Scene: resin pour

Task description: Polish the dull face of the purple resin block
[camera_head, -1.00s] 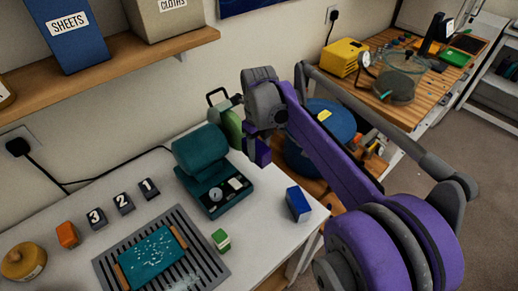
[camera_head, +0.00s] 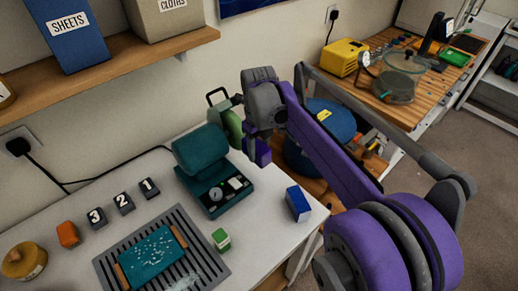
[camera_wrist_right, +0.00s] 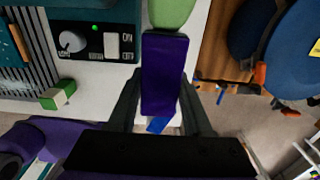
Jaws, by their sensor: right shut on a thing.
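My right gripper (camera_wrist_right: 160,118) is shut on the purple resin block (camera_wrist_right: 163,75), which sticks out between its fingers. In the head view the block (camera_head: 263,153) shows below my purple arm, at the right side of the teal machine (camera_head: 212,180). A rounded green part (camera_head: 232,130) stands at that side; in the wrist view it (camera_wrist_right: 172,10) borders the block's far end. I cannot tell whether they touch. The machine carries a knob, an ON/OFF switch (camera_wrist_right: 111,45) and a small lit green lamp. The dull face cannot be made out. My left gripper is out of view.
A teal board (camera_head: 152,256) with wooden grips lies on a slotted grey tray (camera_head: 205,262). A green-and-white block (camera_head: 221,239), a blue block (camera_head: 298,204), an orange block (camera_head: 67,234) and numbered blocks stand on the white table. A shelf (camera_head: 110,62) overhangs the back.

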